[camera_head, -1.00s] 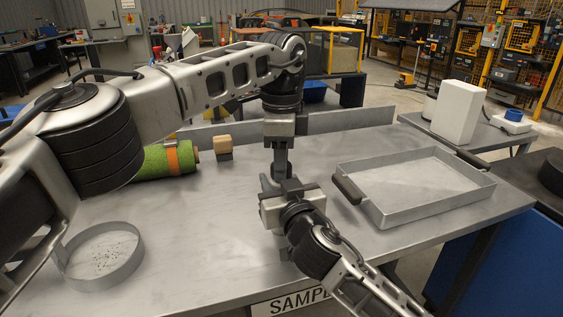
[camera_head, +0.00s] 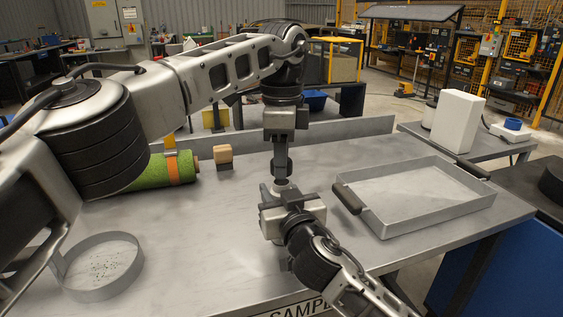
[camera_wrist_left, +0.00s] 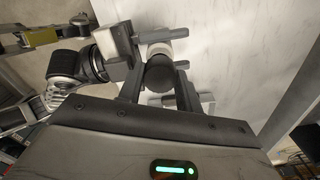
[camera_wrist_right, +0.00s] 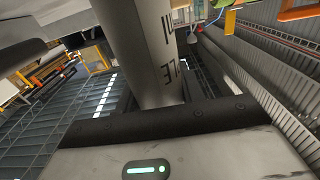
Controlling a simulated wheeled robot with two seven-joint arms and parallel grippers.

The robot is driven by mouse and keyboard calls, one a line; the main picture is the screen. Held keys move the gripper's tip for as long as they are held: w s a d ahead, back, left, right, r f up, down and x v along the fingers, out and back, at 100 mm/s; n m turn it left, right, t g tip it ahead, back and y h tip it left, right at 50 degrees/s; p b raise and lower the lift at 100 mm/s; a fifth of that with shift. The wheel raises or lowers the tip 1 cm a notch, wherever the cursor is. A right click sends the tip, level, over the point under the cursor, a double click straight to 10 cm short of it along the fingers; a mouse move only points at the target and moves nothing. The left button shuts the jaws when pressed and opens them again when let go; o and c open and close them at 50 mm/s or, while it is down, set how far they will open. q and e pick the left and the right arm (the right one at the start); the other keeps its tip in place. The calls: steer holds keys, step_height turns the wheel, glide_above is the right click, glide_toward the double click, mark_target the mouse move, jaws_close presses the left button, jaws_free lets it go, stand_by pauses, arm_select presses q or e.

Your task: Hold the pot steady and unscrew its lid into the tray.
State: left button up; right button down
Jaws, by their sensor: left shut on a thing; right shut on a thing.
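The pot is a pale grey cylinder with dark markings, largest in the right wrist view (camera_wrist_right: 152,50). In the head view the grippers and arms hide most of it. My right gripper (camera_head: 277,193) is shut around it above the table. The lid (camera_wrist_left: 160,74) is a dark round cap in the left wrist view, in line with the pale pot body. My left gripper (camera_head: 282,172) comes down from above and is shut on the lid, its fingers on either side. I cannot tell how far the lid is unscrewed. The tray (camera_head: 425,217), shallow metal with dark handles, lies empty to the right.
A green turf roll (camera_head: 165,172) with an orange band and a small wooden block (camera_head: 222,155) lie at the back left. A round sieve (camera_head: 98,266) lies at the front left. A low metal rail (camera_head: 345,128) runs along the back edge. The table between is mostly clear.

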arm_select(q)
steer(key=shift+r, duration=1.5)
arm_select(e)
steer(key=c, duration=0.8)
jaws_free()
steer(key=shift+s, duration=0.1)
